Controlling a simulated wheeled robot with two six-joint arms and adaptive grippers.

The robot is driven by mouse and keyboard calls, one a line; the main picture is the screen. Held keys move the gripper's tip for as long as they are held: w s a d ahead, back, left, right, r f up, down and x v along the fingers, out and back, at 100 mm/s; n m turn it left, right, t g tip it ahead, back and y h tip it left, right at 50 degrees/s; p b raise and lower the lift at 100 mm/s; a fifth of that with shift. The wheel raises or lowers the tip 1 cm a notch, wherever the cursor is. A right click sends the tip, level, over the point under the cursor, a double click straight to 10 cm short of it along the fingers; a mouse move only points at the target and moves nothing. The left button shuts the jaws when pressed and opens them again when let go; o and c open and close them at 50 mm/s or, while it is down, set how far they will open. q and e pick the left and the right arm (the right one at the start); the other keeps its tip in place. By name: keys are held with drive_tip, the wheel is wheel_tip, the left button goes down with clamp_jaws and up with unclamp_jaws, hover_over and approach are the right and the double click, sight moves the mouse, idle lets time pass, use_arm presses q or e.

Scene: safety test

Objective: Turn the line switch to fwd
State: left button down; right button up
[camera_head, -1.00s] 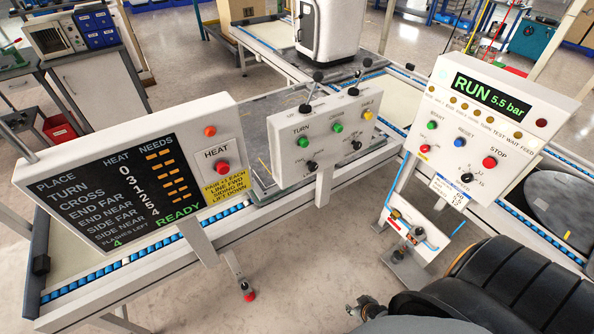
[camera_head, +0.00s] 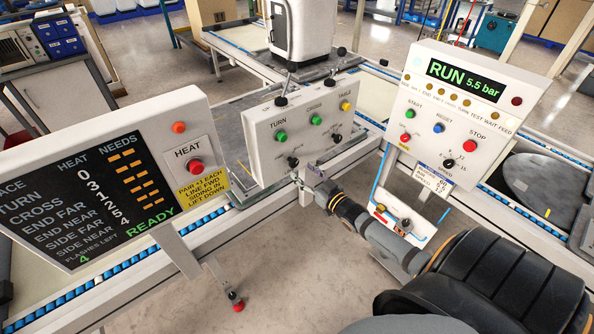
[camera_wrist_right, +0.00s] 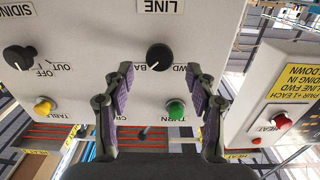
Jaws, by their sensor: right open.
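The line switch is a black knob (camera_wrist_right: 160,57) under the LINE label in the right wrist view, where the panel appears upside down. Its white mark slants down-left, toward the side of the partly hidden label starting "BA"; FWD is printed on the other side. In the head view the knob (camera_head: 293,162) is at the lower left of the middle panel (camera_head: 262,150). My right gripper (camera_wrist_right: 160,82) is open and empty in front of the panel, its fingers on both sides below the knob in the picture. In the head view the gripper (camera_head: 314,183) is just below and right of it. My left gripper is not in view.
The siding knob (camera_wrist_right: 20,57) is beside the line knob. Green (camera_wrist_right: 176,110) and yellow (camera_wrist_right: 43,107) buttons sit on the same panel. The HEAT panel (camera_head: 190,120) stands at left, and the RUN panel (camera_head: 450,110) with a red STOP button (camera_head: 470,146) at right.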

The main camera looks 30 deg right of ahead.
sight(295, 165)
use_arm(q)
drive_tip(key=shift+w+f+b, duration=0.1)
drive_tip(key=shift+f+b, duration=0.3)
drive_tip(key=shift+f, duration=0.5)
use_arm(e)
drive_tip(key=shift+w+a, duration=0.15)
drive_tip(key=shift+w, duration=2.1)
drive_tip(key=c, duration=1.1)
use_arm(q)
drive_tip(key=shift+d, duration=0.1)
use_arm(e)
drive_tip(key=shift+c, duration=0.2)
